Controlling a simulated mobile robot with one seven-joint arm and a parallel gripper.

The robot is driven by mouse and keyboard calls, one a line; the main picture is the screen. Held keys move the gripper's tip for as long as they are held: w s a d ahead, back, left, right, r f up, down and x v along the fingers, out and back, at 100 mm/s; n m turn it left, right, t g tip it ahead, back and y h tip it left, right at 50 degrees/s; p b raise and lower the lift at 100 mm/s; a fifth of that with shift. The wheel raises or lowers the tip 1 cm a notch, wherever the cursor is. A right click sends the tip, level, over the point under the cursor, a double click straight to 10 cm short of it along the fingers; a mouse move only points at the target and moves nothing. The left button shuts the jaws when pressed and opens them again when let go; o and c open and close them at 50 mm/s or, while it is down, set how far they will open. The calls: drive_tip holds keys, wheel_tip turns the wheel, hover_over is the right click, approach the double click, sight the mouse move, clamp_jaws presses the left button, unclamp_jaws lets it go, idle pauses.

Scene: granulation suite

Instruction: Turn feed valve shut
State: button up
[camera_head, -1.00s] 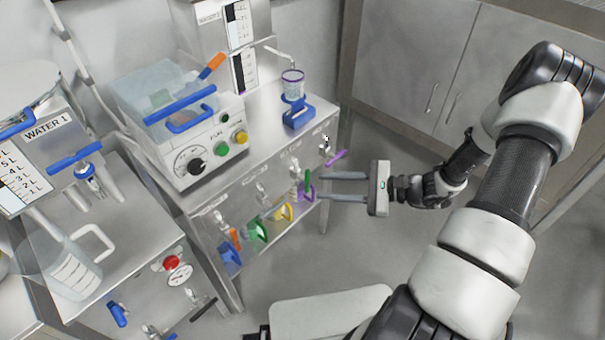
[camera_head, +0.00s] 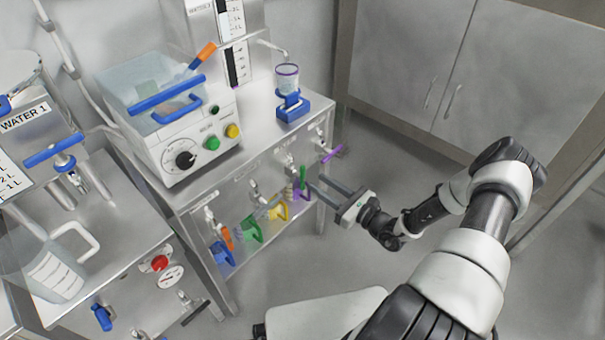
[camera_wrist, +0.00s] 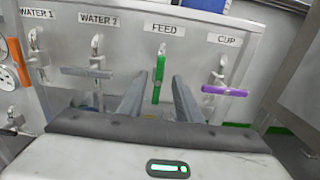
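The feed valve has a green handle (camera_wrist: 159,75) hanging vertically under the FEED label (camera_wrist: 164,30) in the wrist view. The green handle also shows in the head view (camera_head: 302,176), on the front of the steel bench. My gripper (camera_head: 317,183) is open and points at the bench front. In the wrist view its two fingers (camera_wrist: 158,90) lie left and right of the green handle, with gaps on both sides. I cannot tell whether the fingertips reach as deep as the handle. Nothing is held.
Left of the feed valve, the WATER 2 valve has a grey horizontal handle (camera_wrist: 88,72). To the right, the CUP valve has a purple horizontal handle (camera_wrist: 224,90). Several coloured tags, including a yellow one (camera_head: 278,210), hang below the valves. Floor right of the bench is clear.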

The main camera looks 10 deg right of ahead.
sight(304, 174)
drive_tip(key=b+x, duration=0.1)
drive_tip(key=x, duration=0.7)
drive_tip(key=shift+c, duration=0.2)
clamp_jaws()
